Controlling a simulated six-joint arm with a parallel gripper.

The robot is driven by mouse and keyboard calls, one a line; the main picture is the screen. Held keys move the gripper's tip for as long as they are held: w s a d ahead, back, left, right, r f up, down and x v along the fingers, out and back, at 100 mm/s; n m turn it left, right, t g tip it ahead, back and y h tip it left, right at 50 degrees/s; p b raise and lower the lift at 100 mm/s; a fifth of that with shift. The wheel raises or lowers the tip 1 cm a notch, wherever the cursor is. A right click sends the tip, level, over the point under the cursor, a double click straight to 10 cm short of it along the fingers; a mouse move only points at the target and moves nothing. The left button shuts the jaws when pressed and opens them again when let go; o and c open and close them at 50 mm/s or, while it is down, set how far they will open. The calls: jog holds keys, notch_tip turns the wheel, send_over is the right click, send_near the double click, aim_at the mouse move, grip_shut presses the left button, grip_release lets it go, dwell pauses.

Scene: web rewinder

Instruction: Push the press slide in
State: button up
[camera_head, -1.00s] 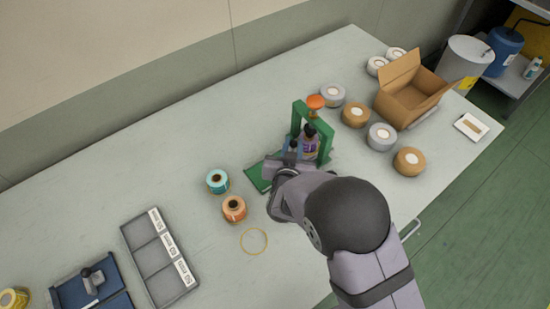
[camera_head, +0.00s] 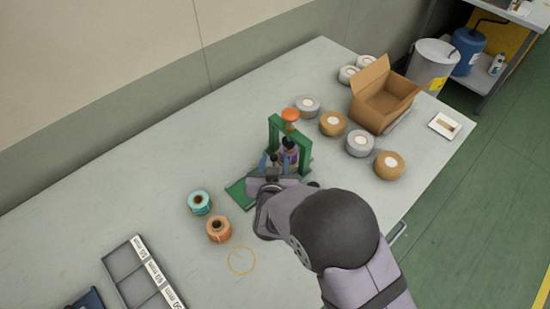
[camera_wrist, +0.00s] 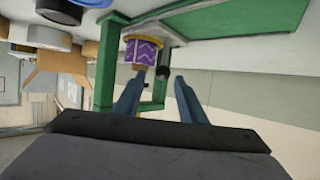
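The press is a green frame (camera_head: 304,150) with an orange knob (camera_head: 291,114) on top and a green base plate (camera_head: 238,194) reaching out to the left. A purple patterned spool (camera_wrist: 142,50) with yellow rims stands on a pale plate (camera_wrist: 172,34), which looks like the slide, at the frame opening. A small black knob (camera_wrist: 165,73) shows beside the spool. My gripper (camera_wrist: 157,84) is open and empty, its blue fingers apart in front of the spool and knob. In the head view my gripper (camera_head: 269,161) partly hides the slide; contact cannot be told.
A teal spool (camera_head: 200,202) and an orange spool (camera_head: 219,229) stand left of the press, near a yellow ring (camera_head: 241,261). Several tape rolls and an open carton (camera_head: 383,95) are at the right. A grey labelled tray (camera_head: 127,268) is at lower left.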

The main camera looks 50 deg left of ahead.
jog(key=b+v, duration=0.1)
jog(key=v, duration=0.5)
dwell(0.4)
jog(key=w+d+h, duration=0.1)
jog(key=w+d, duration=0.2)
jog(key=w+d+m+g+h, duration=0.1)
jog(key=w+d, duration=0.2)
jog(key=w+d+m, duration=0.1)
jog(key=w+d, duration=0.2)
jog(key=w, duration=0.1)
jog(key=shift+d+r+g+h, duration=0.1)
jog(key=shift+d+g+h, duration=0.2)
jog(key=shift+g+h, duration=0.1)
jog(key=d+m+g+h, duration=0.4)
jog(key=d+g+h, duration=0.1)
jog(key=d, duration=2.4)
jog(key=s+d+r+m+g+h+p, duration=0.1)
jog(key=s+d+m+g, duration=0.1)
jog(key=s+d, duration=0.6)
jog(key=d+m, duration=0.1)
jog(key=d, duration=0.3)
jog(key=shift+s+d+r+g+h, duration=0.25)
jog(key=shift+s+r+g+h, duration=0.05)
jog(key=shift+g+h, duration=0.1)
